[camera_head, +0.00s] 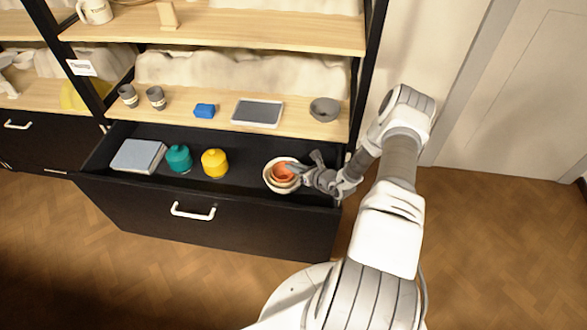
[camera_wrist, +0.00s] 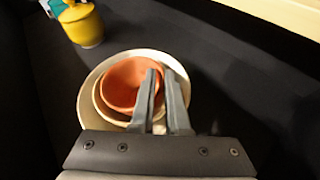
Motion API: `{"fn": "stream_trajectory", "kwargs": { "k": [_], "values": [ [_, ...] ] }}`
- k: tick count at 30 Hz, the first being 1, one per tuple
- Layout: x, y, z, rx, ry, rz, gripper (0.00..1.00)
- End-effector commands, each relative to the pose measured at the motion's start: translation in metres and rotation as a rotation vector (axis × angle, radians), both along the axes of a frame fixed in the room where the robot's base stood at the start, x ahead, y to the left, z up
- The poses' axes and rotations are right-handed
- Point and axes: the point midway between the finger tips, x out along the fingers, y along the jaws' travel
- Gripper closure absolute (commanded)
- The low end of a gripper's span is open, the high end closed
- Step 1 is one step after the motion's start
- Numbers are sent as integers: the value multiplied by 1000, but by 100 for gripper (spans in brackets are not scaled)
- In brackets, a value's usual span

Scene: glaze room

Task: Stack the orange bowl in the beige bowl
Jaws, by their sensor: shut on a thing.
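The orange bowl (camera_head: 283,174) sits inside or just over the beige bowl (camera_wrist: 98,98), at the right end of the open drawer. In the wrist view the orange bowl (camera_wrist: 122,84) looks nested, with the beige rim showing at its left and below. A larger cream bowl (camera_wrist: 87,92) surrounds both. My gripper (camera_head: 299,169) reaches in from the right. In the wrist view my gripper (camera_wrist: 162,76) is shut on the right rim of the orange bowl, one finger inside it and one outside. The fingers hide the bowls' right sides, and whether the orange bowl rests on the beige one is unclear.
The black drawer (camera_head: 190,213) also holds a yellow jar (camera_head: 215,163), a teal jar (camera_head: 179,158) and a grey-blue book-like block (camera_head: 138,156). Drawer floor between yellow jar and bowls is clear.

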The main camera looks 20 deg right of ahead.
Motion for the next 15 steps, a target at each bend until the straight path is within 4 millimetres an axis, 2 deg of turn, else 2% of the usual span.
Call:
{"fn": "stream_trajectory", "kwargs": {
  "k": [2,3,8,15],
  "values": [
    [-2,1,-2,1,8,2,100],
    [-3,2,-3,1,10,2,83],
    [-3,2,-3,1,10,2,56],
    [-2,1,-2,0,9,2,56]
  ]
}}
